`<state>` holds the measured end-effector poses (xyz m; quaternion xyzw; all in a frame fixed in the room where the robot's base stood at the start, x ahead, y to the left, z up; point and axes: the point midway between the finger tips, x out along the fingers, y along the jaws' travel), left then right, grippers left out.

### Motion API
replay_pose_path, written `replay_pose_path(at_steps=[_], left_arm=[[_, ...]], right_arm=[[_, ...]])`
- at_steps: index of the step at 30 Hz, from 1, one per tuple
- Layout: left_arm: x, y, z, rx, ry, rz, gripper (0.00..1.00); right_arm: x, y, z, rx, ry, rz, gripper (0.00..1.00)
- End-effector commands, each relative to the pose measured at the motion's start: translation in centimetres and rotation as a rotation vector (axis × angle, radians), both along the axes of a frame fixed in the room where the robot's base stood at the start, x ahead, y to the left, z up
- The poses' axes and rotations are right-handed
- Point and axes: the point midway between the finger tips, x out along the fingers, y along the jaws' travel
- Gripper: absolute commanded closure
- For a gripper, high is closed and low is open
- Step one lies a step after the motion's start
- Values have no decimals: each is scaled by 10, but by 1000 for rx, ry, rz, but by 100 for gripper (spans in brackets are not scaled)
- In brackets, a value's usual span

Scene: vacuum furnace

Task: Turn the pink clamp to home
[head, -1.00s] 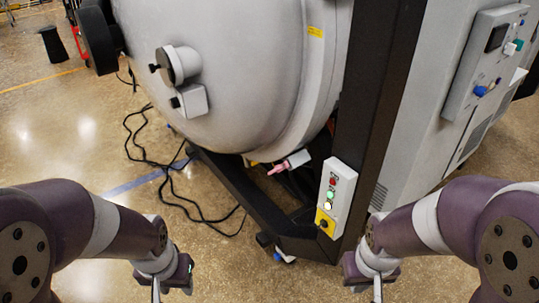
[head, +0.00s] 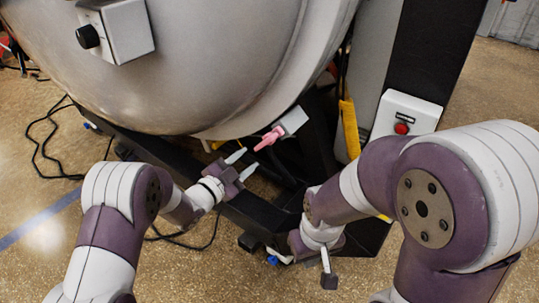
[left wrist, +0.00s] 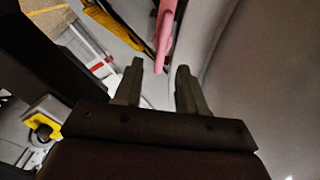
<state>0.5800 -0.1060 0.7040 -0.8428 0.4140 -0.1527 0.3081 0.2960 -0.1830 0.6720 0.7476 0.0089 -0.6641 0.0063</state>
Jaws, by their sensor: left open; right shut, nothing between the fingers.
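The pink clamp (head: 269,139) sticks out from a light grey block (head: 293,121) at the lower edge of the round furnace vessel, pointing down and left in the head view. My left gripper (head: 251,157) is open, with its fingertips just short of the clamp. In the left wrist view, the pink clamp (left wrist: 166,35) hangs down from the top edge, its lower end in line with the gap between my left fingers (left wrist: 159,68). No contact is visible. My right gripper (head: 328,278) is shut and empty, low at the right, away from the clamp.
The vessel (head: 215,65) curves above my left gripper. A black frame (head: 260,215) runs below it. A white box with a red button (head: 404,118) sits right of the clamp, near a yellow strip (head: 349,128). Cables (head: 45,145) lie on the floor at left.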

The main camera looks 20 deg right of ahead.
Motion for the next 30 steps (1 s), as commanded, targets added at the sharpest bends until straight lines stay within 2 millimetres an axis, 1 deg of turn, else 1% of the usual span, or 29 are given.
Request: replay_pose_path(at_steps=[6, 12, 18, 27, 28, 29, 30], left_arm=[[32, -41, -1, -1, 0, 1, 60], [57, -73, 1, -2, 1, 4, 60], [69, -87, 2, 0, 3, 4, 60], [71, -89, 3, 0, 5, 5, 60], [71, -89, 3, 0, 5, 5, 63], [71, -89, 3, 0, 5, 5, 73], [71, -89, 3, 0, 5, 5, 86]], right_arm=[[0, 0, -13, 0, -1, 0, 100], [0, 0, -22, 0, 0, 0, 100], [0, 0, -25, 0, 0, 0, 100], [0, 0, -25, 0, 0, 0, 100], [0, 0, -25, 0, 0, 0, 100], [0, 0, -25, 0, 0, 0, 100], [0, 0, -25, 0, 0, 0, 100]])
